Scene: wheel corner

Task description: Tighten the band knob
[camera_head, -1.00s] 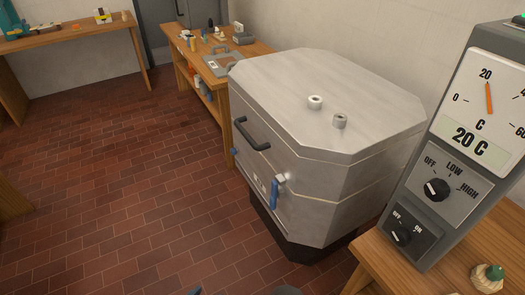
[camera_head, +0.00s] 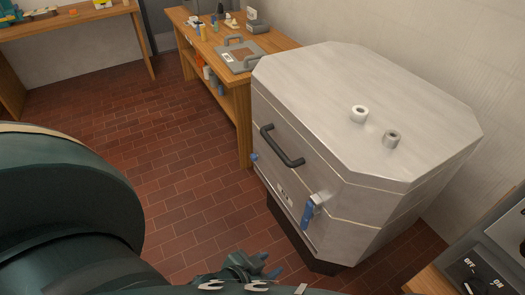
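A pale grey metal kiln (camera_head: 350,110) with cut corners stands right of centre. A small blue knob (camera_head: 254,157) sits at its left front edge. A blue lever-like handle (camera_head: 307,214) hangs from a light metal fitting on its front. I cannot tell which of these is the band knob. My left arm fills the lower left. My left gripper (camera_head: 266,265) shows low in the middle, in front of the kiln and apart from it. Its fingers are small and partly hidden, so their opening is unclear. My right gripper is not in view.
A black bar handle (camera_head: 282,147) sticks out of the kiln's front. Two round plugs (camera_head: 373,126) stand on its lid. A wooden bench (camera_head: 243,98) with tools stands behind left. A control box (camera_head: 492,262) is at lower right. The brick floor left of the kiln is clear.

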